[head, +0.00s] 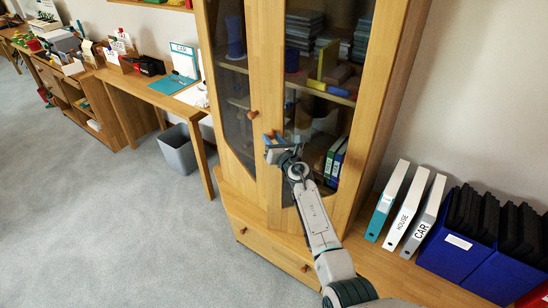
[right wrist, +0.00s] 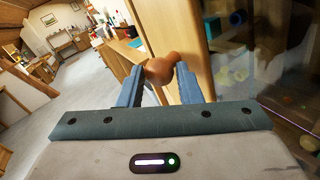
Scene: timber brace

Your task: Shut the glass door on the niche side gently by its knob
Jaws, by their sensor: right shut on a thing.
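The tall wooden cabinet (head: 383,90) has two glass doors side by side. My right gripper (head: 273,140) is at the right-hand glass door (head: 316,115), at its inner frame edge. Its fingers (right wrist: 161,84) are closed from both sides on a round brown wooden knob (right wrist: 162,68); in the head view the gripper mostly covers this knob. The left-hand glass door (head: 229,80) has its own knob (head: 253,114), free, just up and left of the gripper. I cannot tell how far the held door stands from its frame. My left gripper is not in view.
A drawer (head: 270,246) lies below the doors. Right of the cabinet stand white binders (head: 406,212) and blue boxes (head: 455,250). A grey bin (head: 179,150) and a desk (head: 150,92) are at the left. The carpet in front is clear.

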